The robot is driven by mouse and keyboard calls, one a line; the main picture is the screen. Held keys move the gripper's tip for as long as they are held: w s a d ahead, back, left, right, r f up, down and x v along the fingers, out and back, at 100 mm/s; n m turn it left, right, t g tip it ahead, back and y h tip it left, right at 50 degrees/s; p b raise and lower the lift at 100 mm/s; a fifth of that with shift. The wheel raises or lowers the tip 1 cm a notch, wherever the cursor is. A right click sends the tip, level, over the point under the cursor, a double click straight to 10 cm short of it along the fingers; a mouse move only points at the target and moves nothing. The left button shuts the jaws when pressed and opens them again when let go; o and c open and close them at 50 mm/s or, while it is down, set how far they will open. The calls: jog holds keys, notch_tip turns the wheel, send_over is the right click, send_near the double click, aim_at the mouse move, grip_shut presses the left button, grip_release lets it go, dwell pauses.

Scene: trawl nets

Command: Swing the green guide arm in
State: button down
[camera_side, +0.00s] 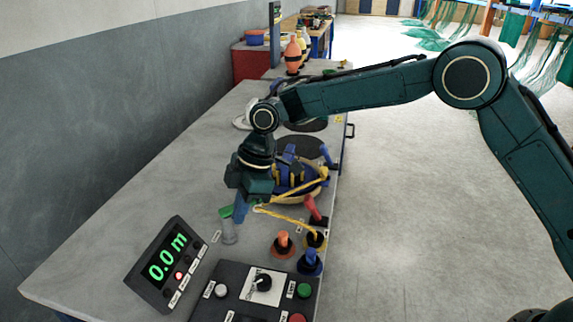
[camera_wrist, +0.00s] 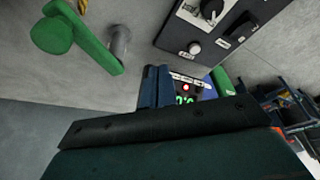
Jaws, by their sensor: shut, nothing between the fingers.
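The green guide arm (camera_wrist: 88,42) shows in the wrist view at upper left, a bar with a rounded knob at its left end and a grey post (camera_wrist: 120,40) at its other end. In the side view the green guide arm (camera_side: 225,212) is a small green piece on top of the grey post (camera_side: 229,233), partly hidden by my gripper. My gripper (camera_side: 240,214) is shut and empty, pointing down close to the post. Its blue fingers (camera_wrist: 155,72) also show in the wrist view, right of the green arm with a gap between them in the picture.
A display (camera_side: 167,262) reading 0.0 m stands at front left. A control panel (camera_side: 235,275) with a knob and buttons lies in front. Orange (camera_side: 283,242) and blue (camera_side: 310,260) pegs stand to the right. A winch drum with yellow rope (camera_side: 290,208) is behind.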

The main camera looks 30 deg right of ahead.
jog(key=a, duration=0.4)
jog(key=v, duration=1.1)
jog(key=s+d+r+m+t, duration=0.1)
jog(key=s+d+r+m, duration=0.3)
jog(key=d, duration=0.4)
jog(key=s+d+r+m+t+h, duration=0.1)
jog(key=s+d+r+m+t, duration=0.1)
jog(key=s+d+r+m, duration=0.2)
jog(key=shift+s+d+r+m, duration=0.4)
jog(key=shift+s+d+r, duration=1.3)
jog(key=shift+s+d, duration=1)
